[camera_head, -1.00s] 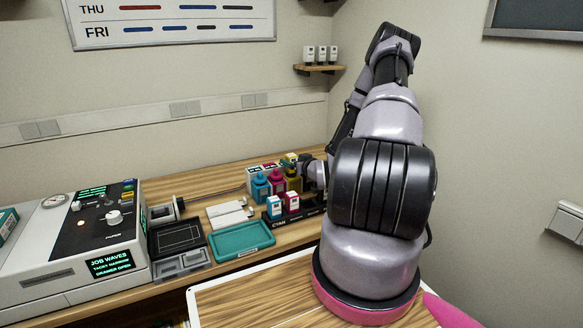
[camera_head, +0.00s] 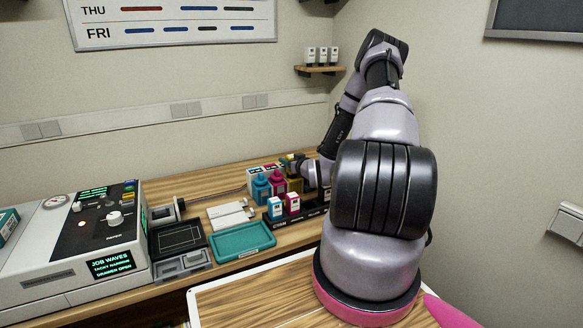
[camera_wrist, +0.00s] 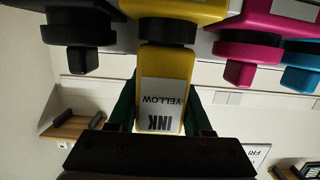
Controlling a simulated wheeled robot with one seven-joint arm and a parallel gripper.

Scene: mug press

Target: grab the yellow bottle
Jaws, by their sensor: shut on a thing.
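A yellow part with a white label reading "INK YELLOW" lies between my green fingers (camera_wrist: 163,112). The exact finger contact is hidden.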

